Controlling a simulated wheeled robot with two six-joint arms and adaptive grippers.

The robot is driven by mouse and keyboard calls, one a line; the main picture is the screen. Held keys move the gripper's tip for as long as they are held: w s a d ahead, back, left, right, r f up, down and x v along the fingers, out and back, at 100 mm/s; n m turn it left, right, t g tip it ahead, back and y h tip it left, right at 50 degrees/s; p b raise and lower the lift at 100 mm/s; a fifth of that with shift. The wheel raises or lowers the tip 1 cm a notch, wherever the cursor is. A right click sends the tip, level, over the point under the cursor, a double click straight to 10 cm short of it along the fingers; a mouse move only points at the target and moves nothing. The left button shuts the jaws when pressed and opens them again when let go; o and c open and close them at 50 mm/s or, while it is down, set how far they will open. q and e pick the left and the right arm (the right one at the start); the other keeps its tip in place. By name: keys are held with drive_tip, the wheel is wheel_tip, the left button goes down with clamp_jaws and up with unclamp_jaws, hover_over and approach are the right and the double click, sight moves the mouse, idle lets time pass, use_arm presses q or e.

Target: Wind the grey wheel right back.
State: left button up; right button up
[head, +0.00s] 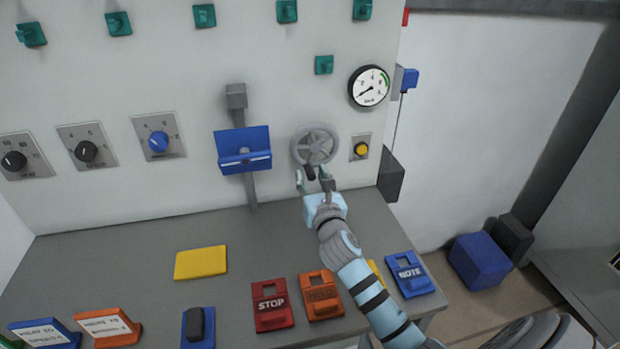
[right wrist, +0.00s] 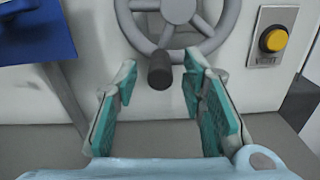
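The grey wheel (head: 315,145) is mounted on the white panel, right of the blue holder. It has spokes and a dark handle knob at its lower edge. In the right wrist view the wheel (right wrist: 178,20) fills the top, and its knob (right wrist: 160,70) hangs at the bottom of the rim. My right gripper (head: 316,178) is just below the wheel. In the right wrist view its two teal-padded fingers (right wrist: 160,90) are spread apart, with the knob between and just beyond their tips; contact cannot be made out. My left gripper is not in view.
A yellow button (head: 361,149) sits right of the wheel, and a round gauge (head: 369,86) above it. The blue holder (head: 244,149) is close on the left. Tags such as STOP (head: 272,306) and NOTE (head: 409,275) lie on the grey bench (head: 130,245).

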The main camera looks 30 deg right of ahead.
drive_tip(key=shift+x, duration=0.85)
drive_tip(key=shift+r, duration=0.1)
clamp_jaws()
